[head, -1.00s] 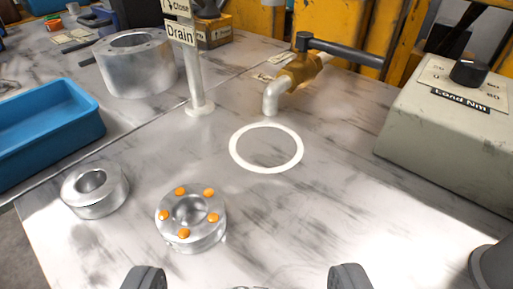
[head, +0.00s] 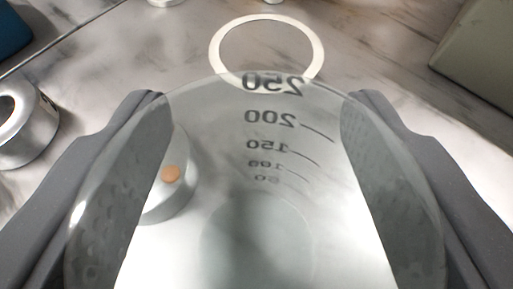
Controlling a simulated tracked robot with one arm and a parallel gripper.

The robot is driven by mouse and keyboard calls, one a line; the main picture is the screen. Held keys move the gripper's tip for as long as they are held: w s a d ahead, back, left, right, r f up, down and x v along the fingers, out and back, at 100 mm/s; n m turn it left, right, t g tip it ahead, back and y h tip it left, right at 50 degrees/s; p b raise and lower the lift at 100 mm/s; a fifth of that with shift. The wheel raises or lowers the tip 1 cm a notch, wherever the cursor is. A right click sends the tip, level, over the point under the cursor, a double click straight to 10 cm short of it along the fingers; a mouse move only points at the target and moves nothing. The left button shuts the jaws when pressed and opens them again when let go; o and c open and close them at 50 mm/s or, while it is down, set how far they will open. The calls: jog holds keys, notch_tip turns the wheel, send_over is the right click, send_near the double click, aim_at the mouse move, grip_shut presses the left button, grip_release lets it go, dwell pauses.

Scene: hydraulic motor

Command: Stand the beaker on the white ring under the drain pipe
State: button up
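The clear glass beaker (head: 255,215) fills the lower middle of the view. Its mirrored scale shows, with 250 nearest the ring. My gripper (head: 258,110) has one dark finger on each side of the beaker and is shut on it. The white ring (head: 318,50) lies flat on the marbled table beyond the beaker. The beaker's upper edge overlaps the ring's near side in the picture; how high the beaker is above the table I cannot tell. Only a sliver of what seems the drain pipe's end (head: 272,1) shows at the top edge, behind the ring.
A metal ring part (head: 28,125) stands at the left. A metal disc with an orange dot (head: 172,173) is partly seen through the beaker's left side. A blue bin (head: 12,30) is at the upper left, a grey-green box (head: 485,60) at the upper right. Table around the ring is clear.

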jog(key=o, duration=1)
jog(key=a+p+v, duration=0.1)
jog(key=p+v, duration=0.1)
jog(key=v, duration=1)
jog(key=shift+d, duration=0.45)
jog(key=shift+r, duration=0.1)
